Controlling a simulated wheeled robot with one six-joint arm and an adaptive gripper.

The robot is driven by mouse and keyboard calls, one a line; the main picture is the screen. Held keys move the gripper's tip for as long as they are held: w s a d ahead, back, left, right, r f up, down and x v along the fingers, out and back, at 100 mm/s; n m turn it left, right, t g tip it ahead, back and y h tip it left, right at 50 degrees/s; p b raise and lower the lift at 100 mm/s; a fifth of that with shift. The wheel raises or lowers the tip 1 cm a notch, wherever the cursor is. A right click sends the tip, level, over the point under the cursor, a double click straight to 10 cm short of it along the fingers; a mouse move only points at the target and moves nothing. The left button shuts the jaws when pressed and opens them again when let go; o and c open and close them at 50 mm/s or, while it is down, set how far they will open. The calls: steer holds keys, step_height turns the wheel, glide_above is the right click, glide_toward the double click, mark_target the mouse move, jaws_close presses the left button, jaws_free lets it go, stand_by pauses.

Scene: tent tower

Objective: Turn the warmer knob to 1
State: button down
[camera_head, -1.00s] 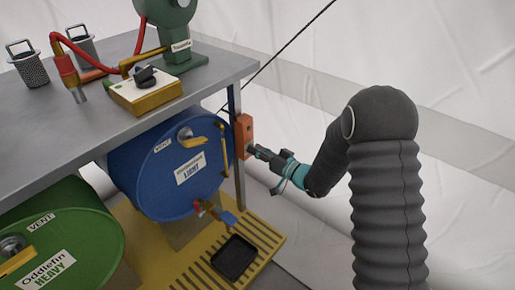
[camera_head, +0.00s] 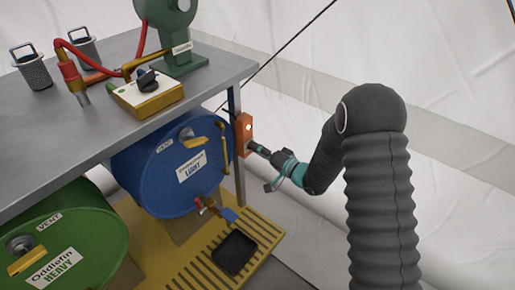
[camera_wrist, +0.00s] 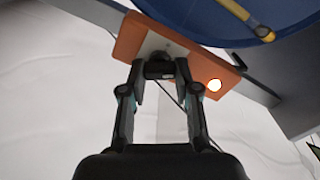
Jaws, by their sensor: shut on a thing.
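The warmer is an orange box (camera_head: 243,134) on the table's right leg, beside the blue drum. A round light (camera_head: 248,127) on its face glows; it also shows lit in the wrist view (camera_wrist: 214,85). The dark knob (camera_wrist: 160,66) sits on a pale plate on the orange box, between my fingertips. My gripper (camera_head: 254,147) is shut on the knob; the fingers show in the wrist view (camera_wrist: 158,76) on either side of it. The knob's numbers cannot be read in either view.
The blue drum (camera_head: 160,187) with a yellow sight tube stands left of the box. A grey table (camera_head: 120,60) carries a yellow control box (camera_head: 148,98) and a green device (camera_head: 178,30). A black tray (camera_head: 235,252) lies on the yellow slatted platform.

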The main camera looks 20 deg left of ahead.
stand_by(0.3)
steer(key=c, duration=0.8)
jaws_free()
steer(key=shift+c, duration=0.2)
steer(key=v, duration=1.2)
